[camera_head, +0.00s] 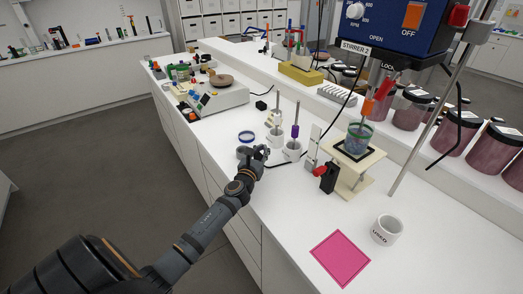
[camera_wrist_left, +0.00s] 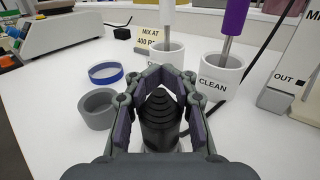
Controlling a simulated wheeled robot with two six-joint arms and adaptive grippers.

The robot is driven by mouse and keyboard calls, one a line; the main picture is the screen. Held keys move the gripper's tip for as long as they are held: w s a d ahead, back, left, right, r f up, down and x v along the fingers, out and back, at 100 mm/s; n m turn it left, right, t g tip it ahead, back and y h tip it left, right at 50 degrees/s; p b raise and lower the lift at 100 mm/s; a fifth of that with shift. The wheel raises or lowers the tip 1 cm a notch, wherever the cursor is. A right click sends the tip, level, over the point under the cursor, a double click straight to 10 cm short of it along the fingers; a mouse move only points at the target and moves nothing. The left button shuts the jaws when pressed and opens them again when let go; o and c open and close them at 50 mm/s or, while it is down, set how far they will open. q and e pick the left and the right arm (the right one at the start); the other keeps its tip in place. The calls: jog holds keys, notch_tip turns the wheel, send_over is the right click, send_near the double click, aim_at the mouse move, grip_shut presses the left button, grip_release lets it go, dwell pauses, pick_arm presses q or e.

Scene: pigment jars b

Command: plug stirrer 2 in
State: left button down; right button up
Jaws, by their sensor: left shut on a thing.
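Stirrer 2 (camera_head: 395,28) is the blue box at the upper right of the head view, with an orange switch marked OFF. Its black cable (camera_head: 341,112) runs down and across the counter towards my left gripper (camera_head: 254,152). In the wrist view my left gripper (camera_wrist_left: 160,85) is shut on a black plug (camera_wrist_left: 160,122) with a ribbed, tapering end. The plug is close over the white counter; whether it touches is unclear. A white box marked OUT (camera_wrist_left: 284,92) stands to the right in the wrist view. My right gripper is not in view.
A CLEAN cup (camera_wrist_left: 219,83) with a purple-topped rod and another white cup (camera_wrist_left: 165,62) stand just beyond the gripper. A grey cup (camera_wrist_left: 97,110) and blue ring (camera_wrist_left: 106,72) lie left. A jar (camera_head: 357,137) stands on a stand; a USED cup (camera_head: 386,230) is nearer.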

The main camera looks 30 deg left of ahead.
pick_arm(q)
jog(key=shift+f+b, duration=0.85)
jog(key=shift+f, duration=0.2)
jog(key=c, duration=1)
grip_release()
jog(key=shift+s, duration=0.1)
jog(key=v, duration=1.2)
